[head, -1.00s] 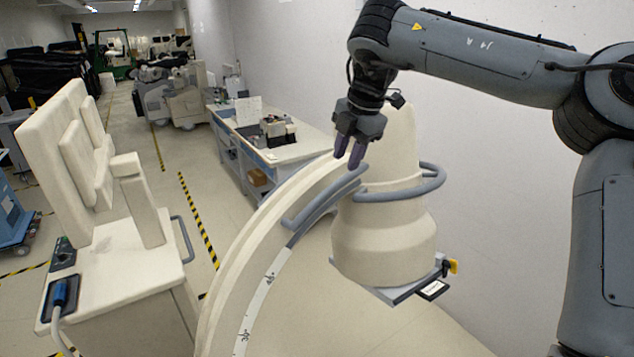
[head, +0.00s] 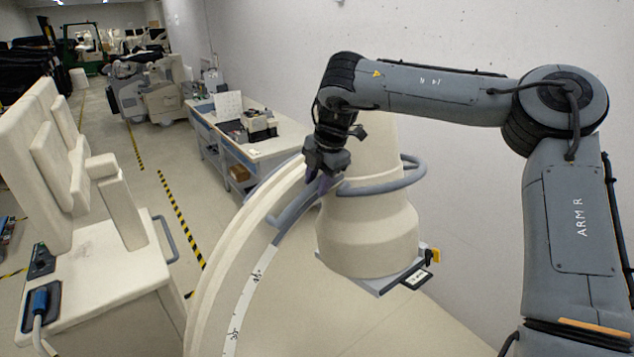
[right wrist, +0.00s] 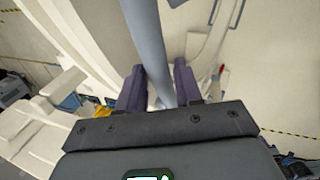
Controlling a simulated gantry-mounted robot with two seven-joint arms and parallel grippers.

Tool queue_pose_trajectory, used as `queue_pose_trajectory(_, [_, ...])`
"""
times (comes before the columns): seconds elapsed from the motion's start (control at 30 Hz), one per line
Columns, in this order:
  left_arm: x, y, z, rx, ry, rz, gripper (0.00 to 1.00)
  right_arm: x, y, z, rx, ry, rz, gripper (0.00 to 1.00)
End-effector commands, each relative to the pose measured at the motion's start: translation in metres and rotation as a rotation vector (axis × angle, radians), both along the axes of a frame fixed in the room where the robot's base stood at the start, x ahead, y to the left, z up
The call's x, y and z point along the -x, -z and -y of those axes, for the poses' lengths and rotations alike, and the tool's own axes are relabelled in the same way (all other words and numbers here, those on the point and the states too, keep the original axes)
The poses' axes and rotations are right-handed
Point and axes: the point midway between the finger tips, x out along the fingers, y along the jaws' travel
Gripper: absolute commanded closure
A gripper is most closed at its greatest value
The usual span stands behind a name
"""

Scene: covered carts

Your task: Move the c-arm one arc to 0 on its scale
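The c-arm's large cream arc (head: 213,270) curves up from the bottom middle of the head view to a cream housing (head: 368,235). A white scale strip (head: 247,300) runs along the arc, with marks that look like 30 and 45; no 0 shows. A grey handle bar (head: 291,212) is fixed along the arc above the strip. My right gripper (head: 322,186) is at the bar's upper end. In the right wrist view the grey bar (right wrist: 147,40) passes between the two purple fingers of my right gripper (right wrist: 160,78), which look open around it. My left gripper is out of view.
A grey ring rail (head: 390,187) surrounds the housing, close to my right gripper. A cream cart (head: 110,265) with a side handle stands at left. A worktable (head: 265,150) stands behind the arc. Wall is close on the right; striped floor lies between cart and arc.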

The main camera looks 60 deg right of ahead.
Motion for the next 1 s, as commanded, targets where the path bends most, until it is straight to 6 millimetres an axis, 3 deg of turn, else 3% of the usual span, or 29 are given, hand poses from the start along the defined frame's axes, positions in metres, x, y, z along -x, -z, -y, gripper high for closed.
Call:
queue_pose_trajectory(0.2, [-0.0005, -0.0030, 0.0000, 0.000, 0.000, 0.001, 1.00, -0.0030, 0.0109, 0.0005, -0.001, -0.001, 0.000, 0.65])
queue_pose_trajectory(0.5, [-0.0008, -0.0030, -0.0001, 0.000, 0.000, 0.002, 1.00, -0.0033, 0.0122, 0.0006, 0.000, -0.001, 0.001, 0.65])
queue_pose_trajectory(0.73, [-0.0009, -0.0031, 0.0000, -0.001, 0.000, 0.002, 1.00, -0.0033, 0.0120, 0.0006, -0.001, -0.001, 0.000, 0.99])
queue_pose_trajectory(1.0, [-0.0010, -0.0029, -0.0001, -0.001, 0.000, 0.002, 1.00, -0.0038, 0.0126, -0.0010, 0.002, -0.002, -0.002, 1.00])
